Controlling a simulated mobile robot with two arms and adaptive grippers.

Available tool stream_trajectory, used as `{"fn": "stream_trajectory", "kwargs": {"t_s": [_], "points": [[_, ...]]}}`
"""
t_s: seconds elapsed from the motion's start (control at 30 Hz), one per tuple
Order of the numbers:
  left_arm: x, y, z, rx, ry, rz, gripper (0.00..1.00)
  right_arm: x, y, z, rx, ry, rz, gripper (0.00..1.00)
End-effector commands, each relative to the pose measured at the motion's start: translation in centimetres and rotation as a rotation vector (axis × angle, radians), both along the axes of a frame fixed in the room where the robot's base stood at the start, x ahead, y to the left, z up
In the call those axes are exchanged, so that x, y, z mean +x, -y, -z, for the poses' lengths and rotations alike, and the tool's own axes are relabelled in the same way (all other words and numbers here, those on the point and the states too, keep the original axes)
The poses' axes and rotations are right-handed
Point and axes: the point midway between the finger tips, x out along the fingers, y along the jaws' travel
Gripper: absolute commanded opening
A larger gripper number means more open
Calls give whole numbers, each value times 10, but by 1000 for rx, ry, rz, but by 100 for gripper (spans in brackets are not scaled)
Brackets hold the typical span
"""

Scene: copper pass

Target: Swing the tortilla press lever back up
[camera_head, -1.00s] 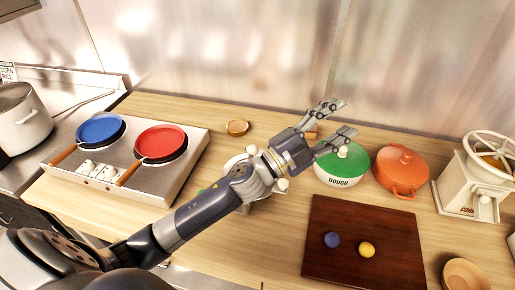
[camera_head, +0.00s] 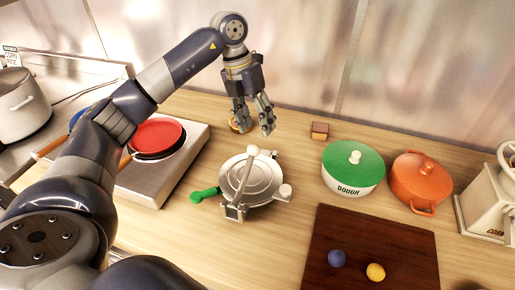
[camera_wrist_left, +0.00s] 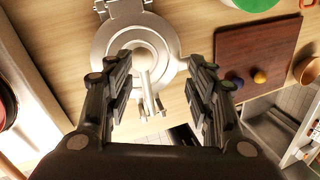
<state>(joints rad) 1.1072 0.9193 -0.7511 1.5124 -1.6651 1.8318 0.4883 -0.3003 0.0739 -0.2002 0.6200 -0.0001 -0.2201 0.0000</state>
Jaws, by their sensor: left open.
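The tortilla press (camera_head: 262,187) stands on the wooden counter, a round silver press with a pale bar across its top. The press also shows in the left wrist view (camera_wrist_left: 112,40), where the green handle cannot be made out. My left gripper (camera_head: 254,124) is open and empty, pointing down behind the press and apart from it in the head view. In the left wrist view its fingers (camera_wrist_left: 158,80) frame the press's bar from either side. My right gripper is not in view.
A green-lidded dough pot (camera_head: 352,178) and an orange pot (camera_head: 418,182) stand right of the press. A dark board (camera_head: 340,228) bears a blue ball (camera_head: 337,258) and a yellow ball (camera_head: 376,271). A stove with a red pan (camera_head: 157,136) is left. A small wooden block (camera_head: 320,131) sits behind.

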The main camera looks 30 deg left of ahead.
Motion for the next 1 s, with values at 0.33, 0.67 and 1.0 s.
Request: {"fn": "stream_trajectory", "kwargs": {"t_s": [0.33, 0.67, 1.0], "points": [[-8, -21, 16, 73, -42, -34, 50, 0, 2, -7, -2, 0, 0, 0], [-8, -9, 75, 70, -40, -33, 50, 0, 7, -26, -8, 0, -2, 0], [-6, -3, 101, 69, -35, -32, 50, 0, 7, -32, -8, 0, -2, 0]]}}
